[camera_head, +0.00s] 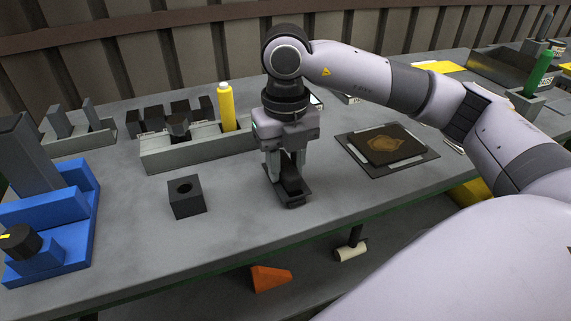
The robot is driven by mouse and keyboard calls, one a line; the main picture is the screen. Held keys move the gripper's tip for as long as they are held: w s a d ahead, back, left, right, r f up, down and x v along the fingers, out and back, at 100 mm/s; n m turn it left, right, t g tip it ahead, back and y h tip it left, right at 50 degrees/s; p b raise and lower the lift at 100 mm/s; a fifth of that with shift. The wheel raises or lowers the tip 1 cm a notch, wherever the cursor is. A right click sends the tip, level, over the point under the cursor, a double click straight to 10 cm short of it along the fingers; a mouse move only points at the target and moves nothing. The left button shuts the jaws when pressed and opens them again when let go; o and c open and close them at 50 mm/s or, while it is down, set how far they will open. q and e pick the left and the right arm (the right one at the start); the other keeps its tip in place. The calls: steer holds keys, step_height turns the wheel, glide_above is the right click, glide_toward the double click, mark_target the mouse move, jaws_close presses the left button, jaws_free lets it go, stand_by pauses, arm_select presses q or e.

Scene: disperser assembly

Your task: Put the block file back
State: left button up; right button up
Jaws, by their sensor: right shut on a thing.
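My right gripper (283,172) points straight down over the middle of the grey table (235,215). Its fingers are shut on a dark piece, which I take to be the block file (292,190). The piece has a flat dark foot low near the table top; I cannot tell if it touches the table. Its upper part is partly hidden between the fingers. My left gripper is not in view.
A black block with a round hole (187,196) stands left of the gripper. Behind is a grey rack (195,152) with dark blocks and a yellow bottle (227,106). A blue fixture (75,210) is at left, a dark mat (370,160) at right.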

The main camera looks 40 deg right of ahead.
mark_target(286, 162)
steer(key=shift+f, duration=0.15)
steer(key=shift+f, duration=0.15)
steer(key=o, duration=1)
steer(key=shift+r, duration=0.45)
step_height(286, 162, up, 12)
steer(key=p, duration=0.2)
steer(key=shift+f, duration=0.25)
